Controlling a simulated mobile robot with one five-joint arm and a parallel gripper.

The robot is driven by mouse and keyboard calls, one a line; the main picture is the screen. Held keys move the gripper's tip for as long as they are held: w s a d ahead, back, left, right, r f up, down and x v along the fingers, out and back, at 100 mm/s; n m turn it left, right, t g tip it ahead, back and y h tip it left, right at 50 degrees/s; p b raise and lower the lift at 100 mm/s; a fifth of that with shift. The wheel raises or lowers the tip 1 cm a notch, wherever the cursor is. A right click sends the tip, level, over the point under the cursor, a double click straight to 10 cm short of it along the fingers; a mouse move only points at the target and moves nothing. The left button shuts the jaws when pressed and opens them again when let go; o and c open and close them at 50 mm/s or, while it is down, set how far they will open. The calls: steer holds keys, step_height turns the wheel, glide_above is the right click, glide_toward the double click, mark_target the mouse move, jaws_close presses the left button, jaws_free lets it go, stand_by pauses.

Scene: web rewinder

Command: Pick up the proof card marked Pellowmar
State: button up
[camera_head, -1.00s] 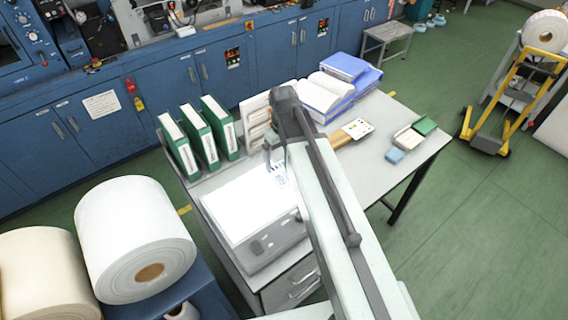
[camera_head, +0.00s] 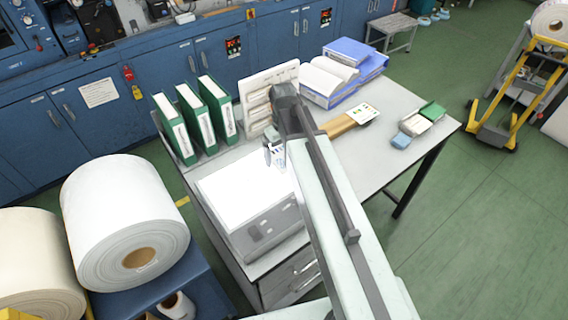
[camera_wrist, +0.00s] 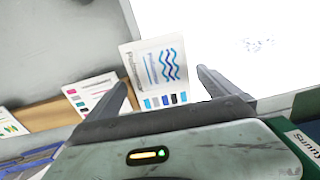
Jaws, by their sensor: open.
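A white proof card (camera_wrist: 160,75) with blue wavy lines and a row of blue, grey and dark swatches stands between my gripper's (camera_wrist: 162,82) two open fingers in the wrist view. Print along its left side is too small to read, so I cannot confirm the name. The fingers look apart from it on both sides. A second card (camera_wrist: 95,95) with pink swatches stands to the left in a wooden rack (camera_wrist: 50,114). Part of a third card (camera_wrist: 10,125) shows at the far left. In the head view my arm hides much of the rack (camera_head: 338,126); a card (camera_head: 362,113) shows at its right end.
A bright white-topped box (camera_head: 245,190) is left of my arm. Green binders (camera_head: 190,120) stand behind it. Small blue, cream and green items (camera_head: 420,122) lie right. The desk's right front is clear.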

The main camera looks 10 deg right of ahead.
mark_target(283, 158)
steer(key=c, duration=1.3)
steer(key=shift+o, duration=0.2)
steer(key=shift+r, duration=0.15)
steer(key=shift+r+p, duration=0.2)
steer(key=shift+p, duration=0.1)
step_height(283, 158, up, 3)
steer(key=p, duration=0.3)
steer(key=s+d, duration=0.3)
steer(key=d, duration=0.4)
steer(key=s+d+r+p, duration=0.1)
steer(key=s+d, duration=0.3)
steer(key=d, duration=0.3)
steer(key=shift+s+d+r+p, duration=0.15)
steer(key=shift+r+p, duration=0.15)
